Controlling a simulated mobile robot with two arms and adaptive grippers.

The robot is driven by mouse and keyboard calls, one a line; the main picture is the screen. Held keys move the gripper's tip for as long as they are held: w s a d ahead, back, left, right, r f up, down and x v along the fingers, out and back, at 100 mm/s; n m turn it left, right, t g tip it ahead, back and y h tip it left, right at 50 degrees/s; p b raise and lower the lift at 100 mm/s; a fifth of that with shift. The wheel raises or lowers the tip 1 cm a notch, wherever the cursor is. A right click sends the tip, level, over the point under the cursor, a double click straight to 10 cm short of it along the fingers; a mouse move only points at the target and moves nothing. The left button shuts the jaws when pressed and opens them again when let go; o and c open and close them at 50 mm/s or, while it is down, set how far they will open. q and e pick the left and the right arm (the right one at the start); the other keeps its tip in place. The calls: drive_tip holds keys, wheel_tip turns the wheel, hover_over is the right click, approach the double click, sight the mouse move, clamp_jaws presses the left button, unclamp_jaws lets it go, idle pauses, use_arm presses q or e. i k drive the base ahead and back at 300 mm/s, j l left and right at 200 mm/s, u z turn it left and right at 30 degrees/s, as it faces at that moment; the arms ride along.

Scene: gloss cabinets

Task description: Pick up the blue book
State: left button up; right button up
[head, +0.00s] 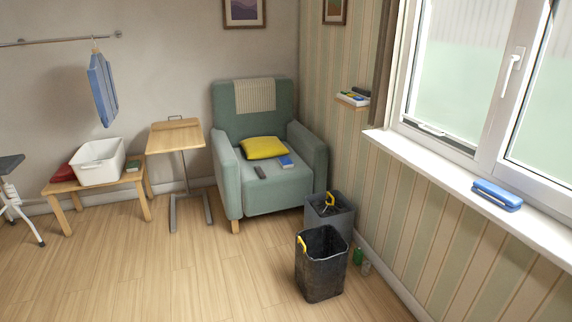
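A small flat blue item (287,161) lies on the seat of the green armchair (227,183), right of a dark remote-like object (260,172) and near a yellow cushion (264,148). It looks like a blue book, but is too small to be sure. A small wall shelf (352,103) beside the chair holds a few book-like items, some with blue on them. Neither of my grippers is in view.
Two dark bins (320,268) (330,218) stand in front of the chair's right side, by small bottles or cans (358,256). A wooden side table (175,139) stands left of the chair. A blue object (497,194) lies on the windowsill. The floor at front left is clear.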

sight(285, 162)
drive_tip(key=i+j+u, duration=0.3)
drive_tip(key=i, duration=0.2)
drive_tip(key=i+u, duration=0.3)
drive_tip(key=i, duration=0.2)
drive_tip(key=i+j+z, duration=0.1)
drive_tip(key=i, duration=0.45)
drive_tip(key=i+j, duration=0.2)
drive_tip(key=i, duration=0.35)
drive_tip(key=i+j+z, duration=0.15)
drive_tip(key=i, duration=0.4)
